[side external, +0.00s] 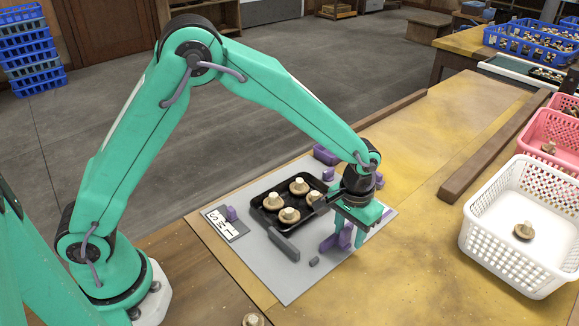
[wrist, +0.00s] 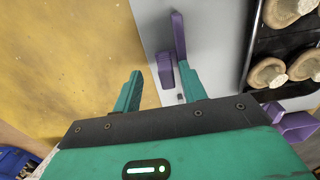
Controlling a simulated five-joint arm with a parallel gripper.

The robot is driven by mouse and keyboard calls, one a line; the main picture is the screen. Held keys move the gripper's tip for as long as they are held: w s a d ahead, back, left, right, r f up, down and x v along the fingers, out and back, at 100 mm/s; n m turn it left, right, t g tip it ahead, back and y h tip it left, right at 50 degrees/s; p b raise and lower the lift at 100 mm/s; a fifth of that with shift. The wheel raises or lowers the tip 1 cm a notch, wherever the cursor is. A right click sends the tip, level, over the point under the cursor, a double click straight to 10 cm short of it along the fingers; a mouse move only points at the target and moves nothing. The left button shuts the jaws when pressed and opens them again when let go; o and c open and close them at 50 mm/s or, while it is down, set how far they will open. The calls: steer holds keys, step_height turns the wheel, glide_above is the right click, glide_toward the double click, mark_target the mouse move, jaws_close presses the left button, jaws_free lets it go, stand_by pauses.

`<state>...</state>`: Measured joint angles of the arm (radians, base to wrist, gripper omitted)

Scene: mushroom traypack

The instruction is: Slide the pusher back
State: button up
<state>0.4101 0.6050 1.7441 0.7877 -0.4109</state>
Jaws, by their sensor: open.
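A purple piece (side external: 331,243), which looks like the pusher, stands on the grey mat (side external: 285,288) at the right of the black tray. In the wrist view the purple pusher (wrist: 181,38) shows a tall upright part and a shorter part beside it. My gripper (side external: 347,240) is open and pointing down at the pusher. In the wrist view my gripper (wrist: 160,88) has its fingers apart, with the pusher beyond the fingertips and nearer the right finger. I cannot tell whether they touch. The black tray (side external: 262,220) holds several mushrooms.
A dark grey bar (side external: 284,246) lies along the tray's near side. A wooden rail (side external: 490,155) and a white basket (side external: 490,250) are to the right. Bare table lies between mat and basket.

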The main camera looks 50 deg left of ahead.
mark_target(347, 230)
steer(key=shift+r, duration=1.55)
steer(key=shift+s+a+r, duration=0.15)
steer(key=shift+a+r, duration=0.2)
steer(key=shift+r, duration=0.15)
steer(key=s+a+r+t, duration=0.3)
steer(key=s+a+r, duration=0.4)
steer(key=a+r, duration=0.5)
steer(key=s+a+r+t, duration=0.1)
steer(key=s+a+r, duration=0.1)
steer(key=s, duration=0.5)
steer(key=s+a+r+t, duration=0.1)
steer(key=s+a+r, duration=0.2)
steer(key=s, duration=0.4)
steer(key=shift+s+a+r+t, duration=0.2)
steer(key=shift+a+t, duration=0.1)
steer(key=shift+a, duration=0.45)
